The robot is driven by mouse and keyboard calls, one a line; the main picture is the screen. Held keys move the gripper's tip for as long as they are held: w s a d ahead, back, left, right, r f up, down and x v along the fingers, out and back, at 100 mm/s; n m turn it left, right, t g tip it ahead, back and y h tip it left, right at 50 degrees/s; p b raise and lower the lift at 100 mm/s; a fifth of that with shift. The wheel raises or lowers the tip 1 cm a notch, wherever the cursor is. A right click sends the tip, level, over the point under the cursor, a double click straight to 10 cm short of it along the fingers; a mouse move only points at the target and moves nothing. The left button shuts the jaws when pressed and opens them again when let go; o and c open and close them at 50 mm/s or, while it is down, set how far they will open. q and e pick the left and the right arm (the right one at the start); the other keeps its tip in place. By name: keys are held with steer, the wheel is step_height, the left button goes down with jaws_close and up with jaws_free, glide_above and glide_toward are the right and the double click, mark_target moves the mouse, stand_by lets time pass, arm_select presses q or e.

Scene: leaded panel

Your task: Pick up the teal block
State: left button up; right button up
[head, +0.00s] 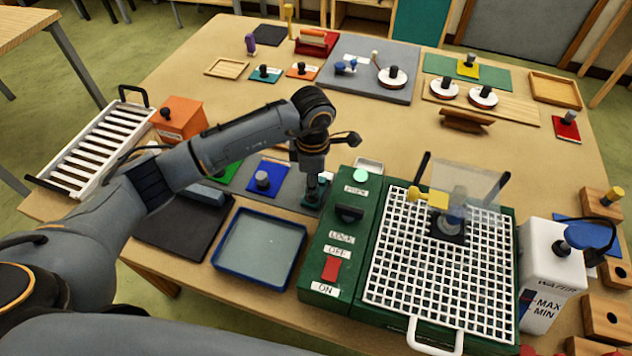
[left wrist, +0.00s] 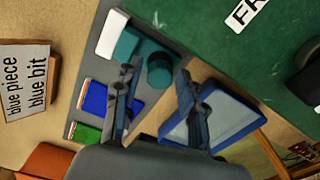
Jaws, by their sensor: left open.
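The teal block (head: 314,205) is at the right end of a grey mat (head: 228,188), mostly hidden by my left gripper (head: 313,180) in the head view. In the left wrist view the teal block (left wrist: 130,45) shows a flat body with a round teal knob (left wrist: 160,70) standing on it. My left gripper (left wrist: 158,100) is open over it, with the knob showing beyond and between the two fingertips. I cannot tell whether the fingers touch the knob. My right gripper is not in view.
A blue piece (head: 268,178) and a green piece (head: 224,171) share the mat. The green box (head: 341,230) with switches stands close on the right. A blue-rimmed tray (head: 260,249) lies in front.

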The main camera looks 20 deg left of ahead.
arm_select(q)
steer(key=shift+f, duration=1.3)
jaws_close()
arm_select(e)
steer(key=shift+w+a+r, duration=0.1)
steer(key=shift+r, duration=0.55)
arm_select(q)
steer(key=shift+r, duration=0.15)
steer(key=shift+r, duration=0.6)
steer(key=s+a+r+b, duration=0.3)
steer(key=s+r+b, duration=0.3)
steer(key=s+r, duration=0.5)
steer(key=shift+s+r, duration=0.3)
steer(key=shift+s, duration=1.1)
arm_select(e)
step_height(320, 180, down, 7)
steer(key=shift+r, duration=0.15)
